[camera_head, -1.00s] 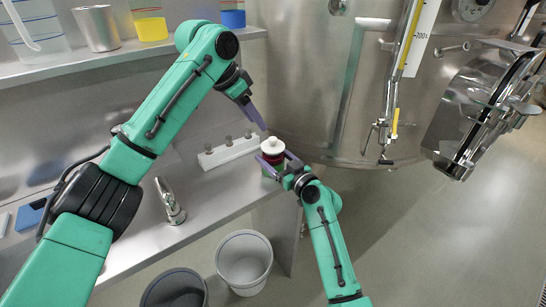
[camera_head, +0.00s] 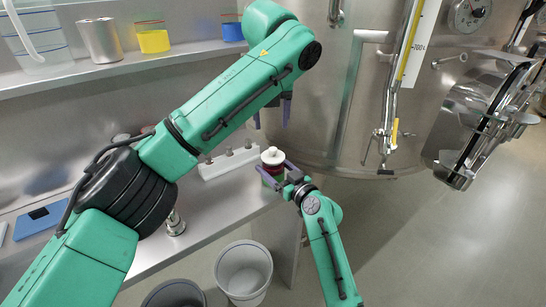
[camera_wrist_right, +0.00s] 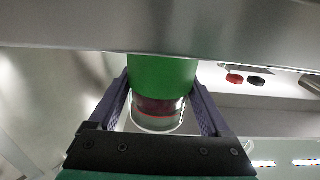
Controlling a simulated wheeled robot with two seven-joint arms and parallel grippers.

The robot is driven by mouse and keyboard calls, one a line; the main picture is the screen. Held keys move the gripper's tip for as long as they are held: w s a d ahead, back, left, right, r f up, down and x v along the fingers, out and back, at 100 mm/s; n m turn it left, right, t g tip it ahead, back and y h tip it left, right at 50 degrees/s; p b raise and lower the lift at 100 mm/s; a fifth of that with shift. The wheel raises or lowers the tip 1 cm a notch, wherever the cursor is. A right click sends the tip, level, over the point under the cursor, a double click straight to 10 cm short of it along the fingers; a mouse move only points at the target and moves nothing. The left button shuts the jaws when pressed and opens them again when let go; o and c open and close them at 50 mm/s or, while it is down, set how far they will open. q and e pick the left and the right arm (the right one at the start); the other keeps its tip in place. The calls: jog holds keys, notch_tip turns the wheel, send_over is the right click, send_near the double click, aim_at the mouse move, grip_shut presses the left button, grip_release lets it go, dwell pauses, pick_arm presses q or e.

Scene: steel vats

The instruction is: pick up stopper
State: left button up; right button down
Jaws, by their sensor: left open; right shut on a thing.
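A small container (camera_head: 271,172) with a dark red and green body stands at the right end of the steel counter. A white stopper (camera_head: 273,156) with a round knob sits on its top. My right gripper (camera_head: 270,170) is shut around the container's body from the front right. In the right wrist view, a green part and a dark red band of the container (camera_wrist_right: 158,105) show between the two fingers. The stopper cannot be made out there. My left gripper (camera_head: 272,112) is open and empty, above the stopper, with its fingers pointing down.
A white rack (camera_head: 229,163) with several grey knobs lies left of the container. A shelf (camera_head: 120,66) with beakers runs above the counter. A large steel vat (camera_head: 320,100) stands close behind the grippers. A bin (camera_head: 243,272) stands below the counter edge.

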aim_at(273, 149)
pick_arm(q)
jog(key=shift+m, duration=0.3)
jog(key=x, duration=1.2)
jog(key=shift+d, duration=0.2)
grip_shut()
